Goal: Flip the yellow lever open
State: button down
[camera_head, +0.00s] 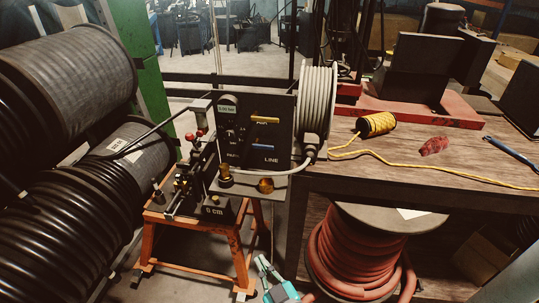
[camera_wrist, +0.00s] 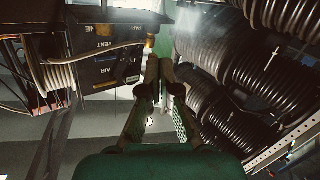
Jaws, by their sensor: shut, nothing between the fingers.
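The yellow lever (camera_head: 265,119) lies roughly level across the upper part of a dark control panel (camera_head: 243,133). A blue lever (camera_head: 263,147) sits below it on the same panel. My gripper (camera_head: 264,262) shows at the bottom of the head view, low in front of the crimper stand and well apart from the lever. In the wrist view my gripper (camera_wrist: 159,72) has its fingers together and empty. The panel (camera_wrist: 104,62) appears upside down there, to the left of the fingertips.
Black hose reels (camera_head: 70,70) fill the left side. A grey hose coil (camera_head: 317,95) adjoins the panel.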

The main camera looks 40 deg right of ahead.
jog(key=w+d+r+m+g+h, duration=0.1)
jog(key=w+d+r+m+h, duration=0.2)
jog(key=r, duration=0.5)
jog(key=w+d+r+m+g+h, duration=0.1)
jog(key=w+d+r+m+h, duration=0.2)
jog(key=w+d+r+h, duration=0.2)
jog(key=w+d+r+m+g+h, duration=0.1)
jog(key=w+d+r+m+h, duration=0.3)
jog(key=w+r, duration=0.3)
notch_tip(320, 180, up, 5)
jog(key=shift+d+r+h, duration=0.15)
jog(key=shift+d+h, duration=0.25)
jog(key=shift+d, duration=0.1)
jog(key=shift+w+d+f, duration=0.1)
jog(key=shift+w+d, duration=0.85)
jog(key=shift+d, duration=0.3)
jog(key=shift+w+d+f, duration=0.15)
jog(key=shift+w+d, duration=0.8)
jog(key=shift+d, duration=0.25)
jog(key=shift+w+d+f, duration=0.1)
jog(key=shift+w+d, duration=0.85)
jog(key=shift+d, duration=0.3)
